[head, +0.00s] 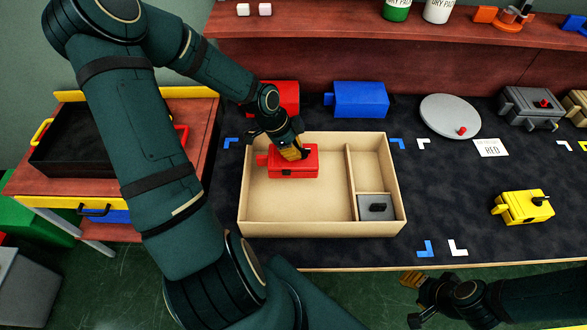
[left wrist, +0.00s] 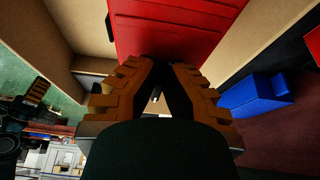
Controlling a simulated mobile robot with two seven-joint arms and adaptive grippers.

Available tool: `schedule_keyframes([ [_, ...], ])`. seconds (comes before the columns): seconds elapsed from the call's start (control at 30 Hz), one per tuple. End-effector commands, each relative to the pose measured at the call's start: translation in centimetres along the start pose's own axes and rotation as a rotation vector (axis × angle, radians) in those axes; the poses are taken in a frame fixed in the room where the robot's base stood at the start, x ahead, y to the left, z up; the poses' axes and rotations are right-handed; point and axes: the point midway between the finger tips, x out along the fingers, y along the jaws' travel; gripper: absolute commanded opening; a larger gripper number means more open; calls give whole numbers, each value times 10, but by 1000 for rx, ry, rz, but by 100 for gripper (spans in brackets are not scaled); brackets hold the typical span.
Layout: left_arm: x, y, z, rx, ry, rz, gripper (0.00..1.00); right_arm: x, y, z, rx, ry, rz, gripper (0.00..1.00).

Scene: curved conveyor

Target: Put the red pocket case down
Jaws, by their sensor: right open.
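The red pocket case (head: 306,163) is over the large left compartment of the tan tray (head: 243,190), towards its back. I cannot tell whether it touches the tray's floor. My left gripper (head: 299,151) reaches down onto the case from above, its fingers closed together at the case's top. In the left wrist view, the red case (left wrist: 180,28) lies right at the fingertips (left wrist: 161,62), which hide the exact grip point. My right gripper (head: 416,298) is open and empty at the lower right, in front of the table edge.
A grey block with a black handle (head: 371,208) sits in the tray's small front-right compartment. Behind the tray stand another red case (head: 284,92) and a blue case (head: 358,98). A yellow case (head: 522,207), grey disc (head: 450,115) and label card (head: 490,148) lie right.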

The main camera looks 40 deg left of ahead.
Motion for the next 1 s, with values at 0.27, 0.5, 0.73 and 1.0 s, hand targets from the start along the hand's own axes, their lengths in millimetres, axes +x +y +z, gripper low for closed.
schedule_keyframes([
  [0.27,24,0,10,-1,1,0,0,10,4,4,-3,-9,-1,47],
  [0.5,53,0,21,1,1,1,0,22,8,7,-5,-14,-2,47],
  [0.73,52,0,22,0,0,-1,0,21,8,7,-6,-14,-2,47],
  [1.0,54,0,22,0,0,-1,34,22,8,7,-5,-13,-2,47],
])
